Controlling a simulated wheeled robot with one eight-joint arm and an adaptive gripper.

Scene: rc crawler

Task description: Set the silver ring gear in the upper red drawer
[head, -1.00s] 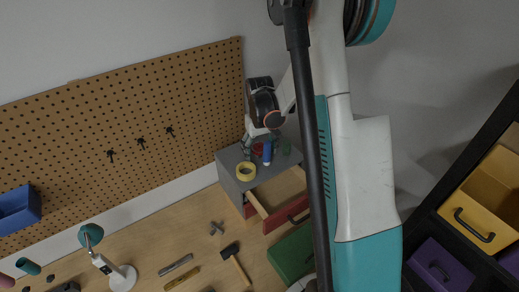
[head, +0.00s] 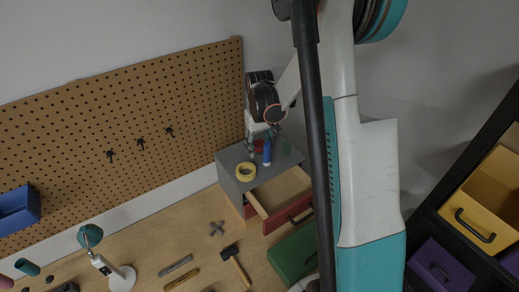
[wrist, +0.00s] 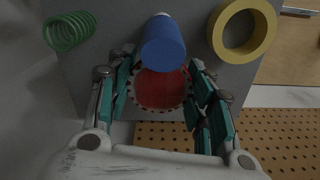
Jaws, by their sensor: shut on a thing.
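My gripper (wrist: 162,92) is shut on the toothed ring gear (wrist: 134,99), which sits between the teal fingers in the wrist view. A red surface shows through the ring's opening. In the head view my gripper (head: 250,143) is at the back of the grey cabinet's top, and the ring gear is too small to make out there. The upper red drawer (head: 282,218) is pulled open at the cabinet's front. Its wooden inside (head: 280,191) looks empty where it shows; my arm hides its right part.
On the grey cabinet top (head: 232,158) stand a blue cylinder (head: 267,152), a yellow ring (head: 246,172), a green coil (wrist: 70,31) and a red item (head: 259,146). A green drawer (head: 292,256) is below. The pegboard (head: 130,130) is close behind my gripper.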

